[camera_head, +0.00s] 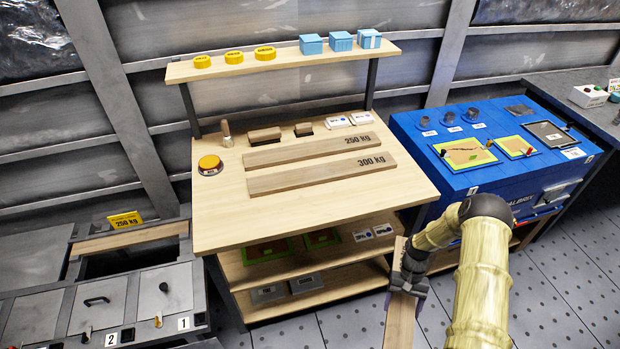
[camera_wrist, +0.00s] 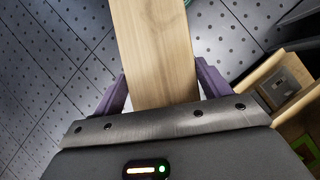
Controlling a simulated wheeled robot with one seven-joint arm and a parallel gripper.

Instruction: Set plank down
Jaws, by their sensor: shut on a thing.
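The plank (camera_head: 399,322) is a light wooden board held in my gripper (camera_head: 407,278), in front of the workbench's right side and over the floor. In the wrist view the plank (camera_wrist: 155,45) runs up between the two purple fingers of my gripper (camera_wrist: 160,90), which are shut on its sides. Its far end goes out of that picture. In the head view its lower end is cut off by the bottom edge, and my arm stands just right of it.
The wooden workbench (camera_head: 230,215) holds planks marked 250 KG (camera_head: 315,155) and 300 KG (camera_head: 320,174). Its front strip is clear. A grey cabinet with a gap (camera_head: 125,264) stands left, another plank (camera_head: 130,238) lying along its back. A blue bench (camera_head: 455,180) stands right.

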